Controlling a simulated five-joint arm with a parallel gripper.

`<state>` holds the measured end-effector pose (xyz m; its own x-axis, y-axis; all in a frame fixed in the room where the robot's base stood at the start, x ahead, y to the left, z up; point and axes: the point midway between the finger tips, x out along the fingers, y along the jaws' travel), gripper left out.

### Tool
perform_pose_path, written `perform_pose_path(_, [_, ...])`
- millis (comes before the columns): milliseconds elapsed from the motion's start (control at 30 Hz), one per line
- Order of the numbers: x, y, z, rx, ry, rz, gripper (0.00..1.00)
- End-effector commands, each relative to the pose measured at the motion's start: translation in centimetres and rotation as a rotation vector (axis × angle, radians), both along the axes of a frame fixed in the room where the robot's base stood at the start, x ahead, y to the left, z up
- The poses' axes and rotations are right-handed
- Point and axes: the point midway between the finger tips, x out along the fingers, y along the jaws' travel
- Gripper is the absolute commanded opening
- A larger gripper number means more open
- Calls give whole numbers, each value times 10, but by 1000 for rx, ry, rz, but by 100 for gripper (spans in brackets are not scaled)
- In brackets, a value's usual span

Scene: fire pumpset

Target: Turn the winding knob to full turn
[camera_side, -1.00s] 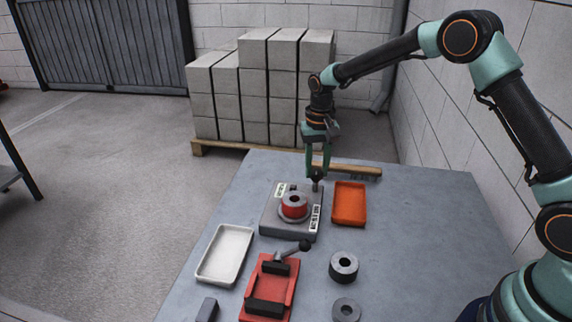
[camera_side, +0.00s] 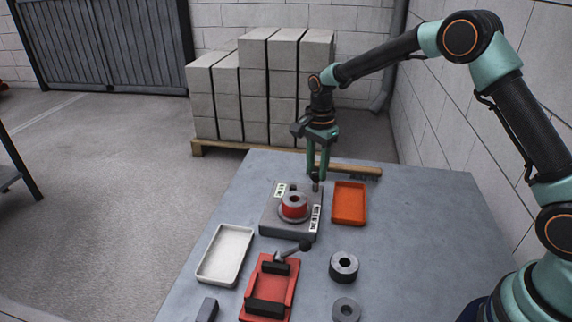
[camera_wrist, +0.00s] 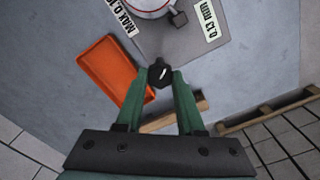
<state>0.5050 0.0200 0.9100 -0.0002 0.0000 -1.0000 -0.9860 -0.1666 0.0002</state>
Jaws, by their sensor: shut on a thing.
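The winding knob (camera_wrist: 160,72) is a small dark knob with a pale mark on top, seen in the wrist view. It also shows small and partly hidden in the side view (camera_side: 316,186), at the far right corner of a grey block-shaped unit (camera_side: 281,229). My gripper (camera_wrist: 160,80) points down with its green fingers on either side of the knob, shut on it. In the side view my gripper (camera_side: 317,177) stands over that corner. A red cylinder (camera_side: 294,210) with a grey top sits on the unit. Labels on the unit read "0.13 mm" and, partly, "MAX 0.1".
An orange tray (camera_side: 349,204) lies close to the right of the unit. A white tray (camera_side: 225,255), a red fixture with a lever (camera_side: 293,281) and two dark rings (camera_side: 344,266) (camera_side: 346,310) lie nearer. A wooden-handled brush (camera_side: 345,169) lies behind. The table's right side is clear.

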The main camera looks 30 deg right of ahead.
Motion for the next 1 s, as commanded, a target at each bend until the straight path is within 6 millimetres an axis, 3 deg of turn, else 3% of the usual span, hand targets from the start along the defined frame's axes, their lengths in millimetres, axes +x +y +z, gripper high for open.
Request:
perform_pose_path(500, [0,0,2,0,2,-418,0])
perform_pose_path(1000, [0,0,2,0,2,-557,0])
